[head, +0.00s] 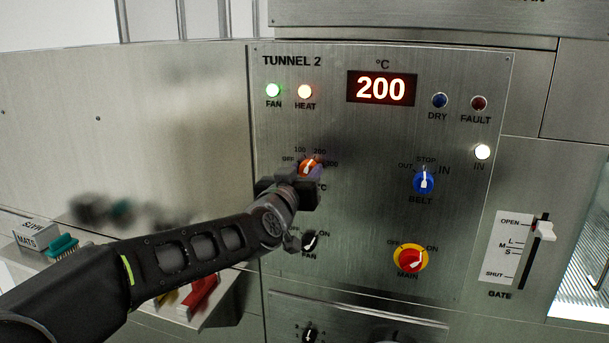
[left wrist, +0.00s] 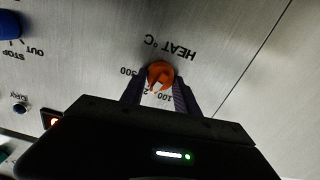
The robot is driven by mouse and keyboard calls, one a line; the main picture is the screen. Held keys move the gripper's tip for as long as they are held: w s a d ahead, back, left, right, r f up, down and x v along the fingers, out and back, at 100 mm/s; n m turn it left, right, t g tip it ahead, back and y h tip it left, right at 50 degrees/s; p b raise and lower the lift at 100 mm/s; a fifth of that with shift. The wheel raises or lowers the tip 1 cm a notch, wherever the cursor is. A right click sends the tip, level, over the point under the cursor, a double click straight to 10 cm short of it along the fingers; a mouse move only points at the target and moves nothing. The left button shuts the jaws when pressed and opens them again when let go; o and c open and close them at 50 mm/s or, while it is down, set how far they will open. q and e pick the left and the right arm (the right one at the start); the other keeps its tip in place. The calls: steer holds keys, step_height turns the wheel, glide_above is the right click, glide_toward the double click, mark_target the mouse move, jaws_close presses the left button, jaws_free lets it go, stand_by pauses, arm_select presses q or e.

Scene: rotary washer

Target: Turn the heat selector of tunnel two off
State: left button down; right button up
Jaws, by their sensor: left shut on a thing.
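The heat selector (head: 310,164) is an orange knob on the tunnel two panel (head: 350,130), with marks OFF, 100, 200 and 300 around it. Its white pointer leans up and slightly right, towards the 200 mark. My left gripper (head: 302,180) is shut on this knob from below, hiding part of its lower scale. In the left wrist view the orange knob (left wrist: 160,75) sits between the two dark fingers (left wrist: 158,92). My right gripper is not in view.
The fan knob (head: 310,242) is close below my wrist, partly covered. The blue belt knob (head: 423,183) and red-yellow main switch (head: 410,259) are to the right. The gate slider (head: 543,231) is farther right. A shelf with mats and brushes (head: 62,246) lies left.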

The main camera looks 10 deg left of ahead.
arm_select(q)
steer(key=n+b, duration=0.2)
steer(key=n, duration=0.1)
steer(key=shift+a+f+n, duration=0.1)
steer(key=shift+f+n, duration=0.05)
steer(key=shift+n, duration=0.25)
steer(key=n+b, duration=0.1)
steer(key=n, duration=0.3)
steer(key=shift+a+n+b, duration=0.1)
steer(key=shift+n+b, duration=0.2)
steer(key=shift+b, duration=0.05)
steer(key=n+b, duration=0.1)
steer(key=n, duration=0.3)
steer(key=shift+f+n+b, duration=0.1)
steer(key=shift+n+b, duration=0.2)
steer(key=shift+b, duration=0.05)
steer(key=shift+n+b, duration=0.6)
steer(key=shift+n, duration=1.2)
steer(key=c, duration=0.9)
jaws_free()
steer(key=shift+c, duration=0.2)
